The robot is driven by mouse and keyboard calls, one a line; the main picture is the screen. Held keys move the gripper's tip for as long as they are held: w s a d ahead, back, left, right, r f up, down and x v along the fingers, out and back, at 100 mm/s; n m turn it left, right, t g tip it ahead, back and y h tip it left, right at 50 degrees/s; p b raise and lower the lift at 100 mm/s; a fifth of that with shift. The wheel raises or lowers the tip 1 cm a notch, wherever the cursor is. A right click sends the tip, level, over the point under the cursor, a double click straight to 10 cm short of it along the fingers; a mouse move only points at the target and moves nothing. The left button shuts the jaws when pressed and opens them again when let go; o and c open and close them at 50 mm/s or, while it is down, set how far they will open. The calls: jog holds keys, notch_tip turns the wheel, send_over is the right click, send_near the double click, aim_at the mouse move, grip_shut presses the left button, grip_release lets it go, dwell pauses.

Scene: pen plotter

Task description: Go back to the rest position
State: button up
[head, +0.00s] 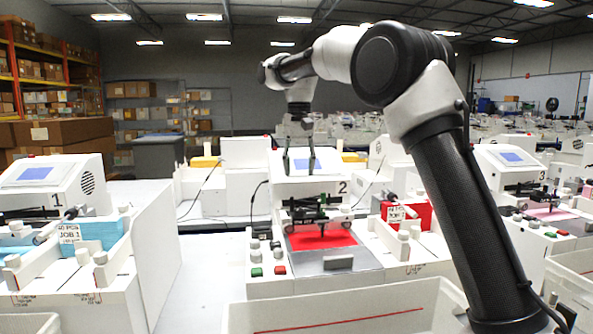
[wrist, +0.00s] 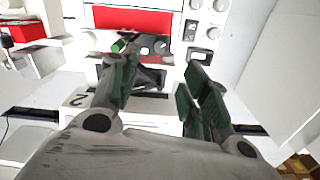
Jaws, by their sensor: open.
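My gripper (head: 299,163) is open and empty, pointing down above the middle plotter, marked 2. Its green-padded fingers stand apart in the wrist view (wrist: 152,95). The plotter (head: 316,190) has a dark pen carriage (head: 322,216) over a red sheet (head: 322,237) on its bed. The red sheet also shows at the top of the wrist view (wrist: 132,20). Nothing is between my fingers that I can make out. My arm reaches in from the right and bends over toward the plotter.
Plotter 1 (head: 52,182) with blue sheets stands at left, plotter 3 (head: 510,166) at right. A white bin (head: 350,310) with a red line inside is in front. A holder with red sheets (head: 421,216) and a job card sits right of plotter 2. Shelves (head: 40,75) line the back left.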

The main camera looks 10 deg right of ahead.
jog(key=s+d+r+n+t, duration=0.1)
jog(key=s+d+r+t, duration=0.15)
jog(key=s+d, duration=1.25)
jog(key=s+d+f, duration=0.2)
jog(key=s+f, duration=0.1)
jog(key=s, duration=0.4)
jog(key=s+d+f+t, duration=0.1)
jog(key=s+f, duration=0.3)
jog(key=s, duration=0.4)
jog(key=s+d+f+n+t, duration=0.1)
jog(key=s+d+f, duration=0.3)
jog(key=s, duration=0.3)
jog(key=shift+s+f, duration=0.2)
jog(key=shift+s, duration=0.05)
